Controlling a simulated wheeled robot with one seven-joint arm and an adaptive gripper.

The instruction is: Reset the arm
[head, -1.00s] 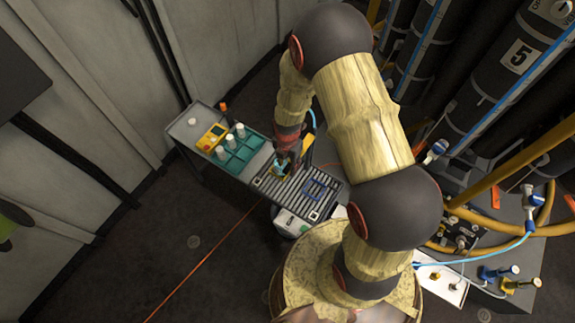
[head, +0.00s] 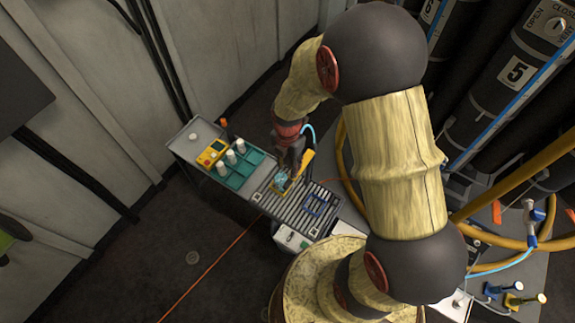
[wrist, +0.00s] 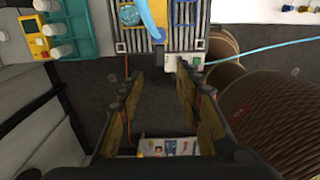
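My gripper (head: 288,160) hangs over the slatted end of the cart at the end of my arm. In the wrist view my gripper (wrist: 158,85) has its two dark fingers spread wide, with nothing between them. A round teal-blue thing (head: 281,179) sits in a yellow frame on the slats, just below the gripper in the head view. It also shows at the top of the wrist view (wrist: 129,15), beyond the fingertips. The upper arm and elbow bulge large across the right of the head view.
The cart's slatted top (head: 290,207) also bears a blue frame (head: 315,205). A teal tray (head: 236,173) holds white-capped jars beside a yellow box (head: 209,156). Black cylinders (head: 507,85) and yellow pipes (head: 520,175) stand right. Brown ribbed drums (wrist: 265,100) show in the wrist view.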

